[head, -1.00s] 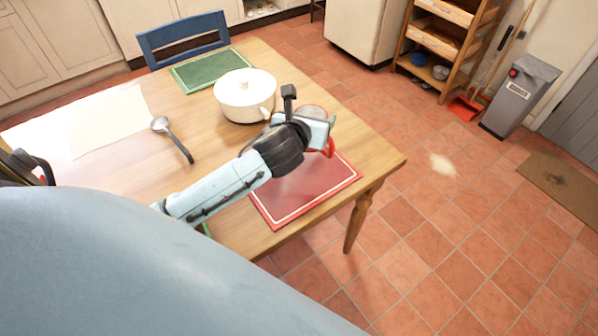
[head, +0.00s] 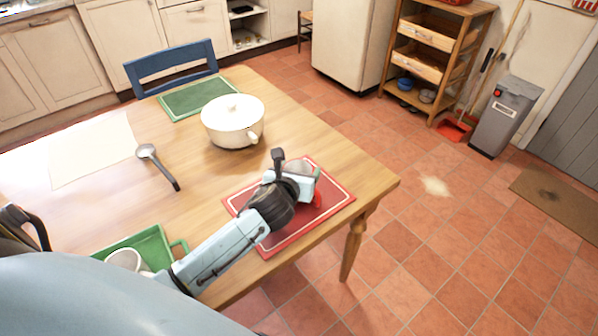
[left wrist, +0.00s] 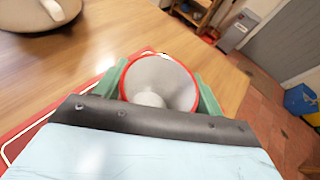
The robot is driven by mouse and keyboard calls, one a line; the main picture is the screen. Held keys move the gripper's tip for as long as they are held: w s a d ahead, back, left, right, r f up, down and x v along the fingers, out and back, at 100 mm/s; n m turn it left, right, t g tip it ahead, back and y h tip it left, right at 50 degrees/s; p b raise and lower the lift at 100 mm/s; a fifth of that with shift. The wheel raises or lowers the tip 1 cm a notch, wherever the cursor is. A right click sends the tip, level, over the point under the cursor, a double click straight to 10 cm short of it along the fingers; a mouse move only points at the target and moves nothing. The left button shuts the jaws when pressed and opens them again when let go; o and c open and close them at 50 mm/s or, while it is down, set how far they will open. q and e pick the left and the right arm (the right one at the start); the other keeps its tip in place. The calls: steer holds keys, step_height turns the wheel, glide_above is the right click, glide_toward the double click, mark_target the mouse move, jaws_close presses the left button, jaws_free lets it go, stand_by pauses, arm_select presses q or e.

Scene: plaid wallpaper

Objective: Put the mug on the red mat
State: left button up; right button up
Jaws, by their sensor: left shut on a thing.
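The mug (left wrist: 160,82), with a red rim and pale inside, is held between the green fingers of my left gripper (left wrist: 158,88) in the left wrist view. In the head view my left gripper (head: 307,185) is over the red mat (head: 336,198), and the mug is mostly hidden by the wrist, with some red showing beside it. The mat has a white border line and lies near the table's right corner. I cannot tell whether the mug's base touches it. My right gripper is not in view.
A white lidded pot (head: 233,122) stands behind the mat, with a green mat (head: 198,98) beyond it. A ladle (head: 158,167) lies left of centre. A green tray (head: 150,243) and a white cup (head: 126,259) are at the near left. The table's right edge is close to the red mat.

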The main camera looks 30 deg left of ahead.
arm_select(q)
steer(key=o, duration=0.9)
steer(key=shift+f, duration=0.1)
steer(key=shift+c, duration=0.2)
steer(key=shift+o, duration=1.4)
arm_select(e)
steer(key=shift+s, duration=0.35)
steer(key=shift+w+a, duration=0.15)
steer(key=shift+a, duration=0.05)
arm_select(q)
steer(key=shift+s+r, duration=0.25)
steer(key=shift+s, duration=0.05)
steer(key=p+v, duration=0.2)
steer(key=v, duration=0.9)
steer(key=shift+s+p, duration=0.25)
steer(key=shift+p, duration=0.15)
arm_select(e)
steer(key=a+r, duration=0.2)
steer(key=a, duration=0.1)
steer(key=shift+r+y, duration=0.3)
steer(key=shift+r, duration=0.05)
